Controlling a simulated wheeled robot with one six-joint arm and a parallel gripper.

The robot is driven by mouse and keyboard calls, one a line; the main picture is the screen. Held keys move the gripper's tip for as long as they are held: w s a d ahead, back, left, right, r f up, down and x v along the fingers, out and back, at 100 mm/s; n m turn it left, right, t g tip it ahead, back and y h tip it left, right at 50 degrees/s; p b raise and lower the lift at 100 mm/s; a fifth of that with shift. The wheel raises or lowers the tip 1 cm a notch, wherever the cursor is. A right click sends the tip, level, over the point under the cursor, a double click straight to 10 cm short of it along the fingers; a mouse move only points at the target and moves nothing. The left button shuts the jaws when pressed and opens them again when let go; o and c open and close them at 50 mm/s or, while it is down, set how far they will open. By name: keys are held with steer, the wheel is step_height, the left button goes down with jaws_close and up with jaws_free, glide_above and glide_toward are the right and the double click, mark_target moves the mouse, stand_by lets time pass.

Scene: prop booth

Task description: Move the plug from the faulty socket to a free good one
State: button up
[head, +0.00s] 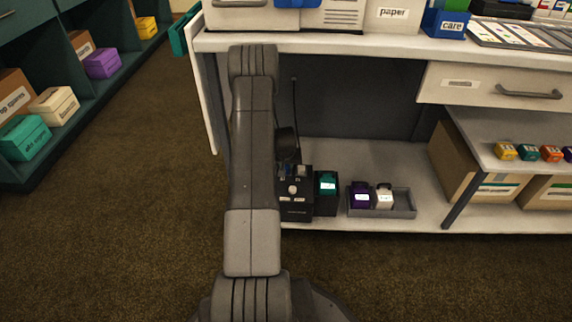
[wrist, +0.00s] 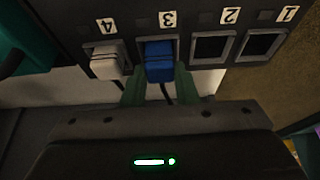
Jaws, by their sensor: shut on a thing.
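A dark socket block (wrist: 185,42) crosses the top of the wrist view, its labels 4, 3, 2 and 1 upside down from left to right. A blue plug (wrist: 159,52) sits in socket 3, with a dark cord below it. My gripper (wrist: 160,83) is shut on this plug, one green finger on each side. A white plug (wrist: 104,64) sits in socket 4. Socket 2 (wrist: 212,47) and socket 1 (wrist: 263,44) are empty. No fault mark is readable. In the head view my arm hides the gripper and part of the dark block's area.
A teal item (head: 327,183) stands beside the dark block on the lower shelf. Right of it a grey tray (head: 402,208) holds a purple and a white item. The drawer (head: 488,86) and worktop (head: 400,48) overhang the shelf. Open carpet lies in front.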

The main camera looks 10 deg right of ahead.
steer(key=shift+f, duration=0.35)
steer(key=o, duration=1.1)
steer(key=shift+c, duration=0.2)
steer(key=shift+r, duration=0.1)
steer(key=p+v, duration=0.4)
steer(key=v, duration=0.9)
steer(key=shift+s+r, duration=0.2)
steer(key=shift+r, duration=0.05)
steer(key=b+x, duration=0.4)
steer(key=x, duration=0.9)
steer(key=shift+w+f, duration=0.15)
steer(key=shift+f, duration=0.2)
steer(key=shift+w+r, duration=0.1)
steer(key=shift+r, duration=0.15)
